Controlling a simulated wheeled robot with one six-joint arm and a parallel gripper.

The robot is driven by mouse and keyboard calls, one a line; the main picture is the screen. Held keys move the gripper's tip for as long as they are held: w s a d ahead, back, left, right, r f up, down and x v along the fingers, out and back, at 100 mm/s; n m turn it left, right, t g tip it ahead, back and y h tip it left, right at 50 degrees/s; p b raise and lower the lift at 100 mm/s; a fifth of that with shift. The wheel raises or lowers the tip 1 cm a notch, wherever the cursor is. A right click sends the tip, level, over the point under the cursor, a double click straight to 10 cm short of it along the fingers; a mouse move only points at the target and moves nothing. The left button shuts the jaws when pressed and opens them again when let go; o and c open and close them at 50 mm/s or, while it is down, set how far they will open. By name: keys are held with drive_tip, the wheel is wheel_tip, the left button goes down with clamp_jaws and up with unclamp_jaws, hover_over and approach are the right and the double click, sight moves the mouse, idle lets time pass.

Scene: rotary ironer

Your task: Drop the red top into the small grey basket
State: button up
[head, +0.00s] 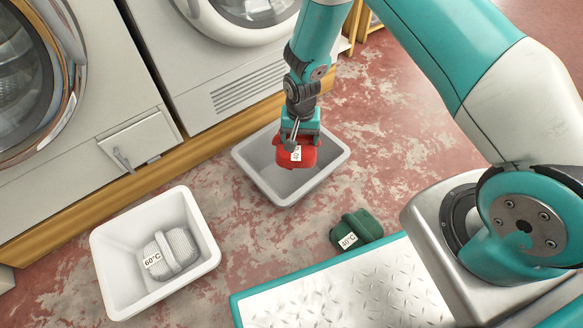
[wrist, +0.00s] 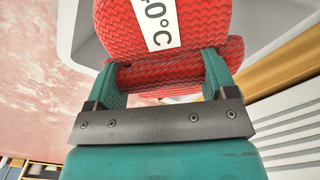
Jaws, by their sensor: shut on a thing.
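The red top (head: 290,157), a folded bundle with a white 40°C label, is held in my gripper (head: 300,137) over the small grey basket (head: 331,169). In the wrist view the red top (wrist: 190,72) sits between the two teal fingers of my gripper (wrist: 165,75), which are shut on it. In that view part of the grey basket (wrist: 85,38) shows behind the bundle. The basket stands on the floor, and the part of its inside that I can see is empty. The red top hides some of the basket's far side.
A larger white basket (head: 112,262) at the left holds a grey 60°C bundle (head: 171,252). A green 40°C bundle (head: 357,229) lies on the floor beside my base. Washing machines (head: 85,120) line the back, above a wooden plinth (head: 95,207).

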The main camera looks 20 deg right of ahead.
wheel_tip(320, 180, down, 2)
drive_tip(key=shift+f+b, duration=0.1)
drive_tip(key=shift+b, duration=0.55)
drive_tip(key=o, duration=1.1)
wheel_tip(320, 180, up, 18)
drive_tip(key=p, duration=0.9)
drive_tip(key=shift+f+p, duration=0.2)
drive_tip(key=shift+p, duration=0.15)
